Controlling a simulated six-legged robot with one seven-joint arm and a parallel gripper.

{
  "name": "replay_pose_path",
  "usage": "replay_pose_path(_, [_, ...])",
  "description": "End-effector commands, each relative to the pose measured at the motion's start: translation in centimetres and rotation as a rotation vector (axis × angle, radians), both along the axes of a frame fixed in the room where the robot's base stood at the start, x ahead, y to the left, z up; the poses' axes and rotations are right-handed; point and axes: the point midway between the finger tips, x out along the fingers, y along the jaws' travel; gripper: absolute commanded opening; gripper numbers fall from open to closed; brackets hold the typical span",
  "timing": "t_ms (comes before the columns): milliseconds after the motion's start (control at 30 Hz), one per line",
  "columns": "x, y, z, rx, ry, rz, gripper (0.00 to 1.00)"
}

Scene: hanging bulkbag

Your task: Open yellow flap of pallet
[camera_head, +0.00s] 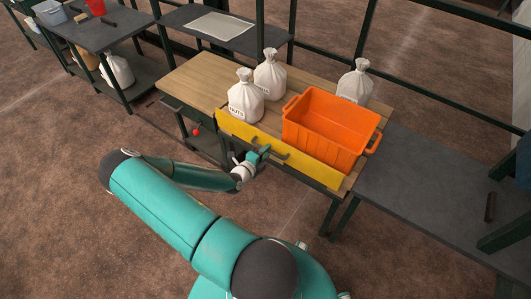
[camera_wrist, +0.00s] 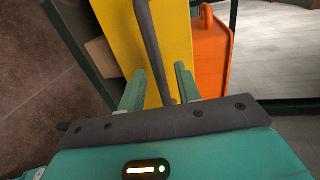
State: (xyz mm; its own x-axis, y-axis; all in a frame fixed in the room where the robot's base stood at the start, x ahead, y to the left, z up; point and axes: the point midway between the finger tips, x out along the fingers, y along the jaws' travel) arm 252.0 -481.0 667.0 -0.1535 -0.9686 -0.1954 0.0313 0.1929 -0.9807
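The yellow flap (camera_head: 312,167) stands upright along the front edge of the wooden-topped pallet table (camera_head: 193,80). A dark bar handle (camera_head: 284,155) is fixed to its outer face. My gripper (camera_head: 262,155) is at this handle, in front of the flap. In the wrist view the flap (camera_wrist: 118,30) is behind my gripper (camera_wrist: 160,68). Its two green fingers are apart, with the handle (camera_wrist: 150,40) running between them. A gap shows on both sides of the bar. Part of the handle is hidden by my gripper in the head view.
An orange crate (camera_head: 318,138) and white sacks (camera_head: 245,104) (camera_head: 270,78) (camera_head: 356,84) stand on the tabletop behind the flap. A grey table (camera_head: 425,190) adjoins at right. Dark frame posts and rails stand behind. The brown floor in front is open.

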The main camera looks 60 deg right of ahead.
Motion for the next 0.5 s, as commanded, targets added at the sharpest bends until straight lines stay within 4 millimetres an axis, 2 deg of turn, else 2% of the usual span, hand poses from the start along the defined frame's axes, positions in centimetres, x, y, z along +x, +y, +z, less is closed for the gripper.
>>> replay_pose_path(300, [-0.06,-0.29,-0.05,0.000,0.000,0.000,0.32])
replay_pose_path(467, [-0.05,-0.28,-0.05,-0.001,0.000,0.000,0.00])
replay_pose_path(500, [-0.06,-0.28,-0.04,-0.001,0.000,0.000,0.00])
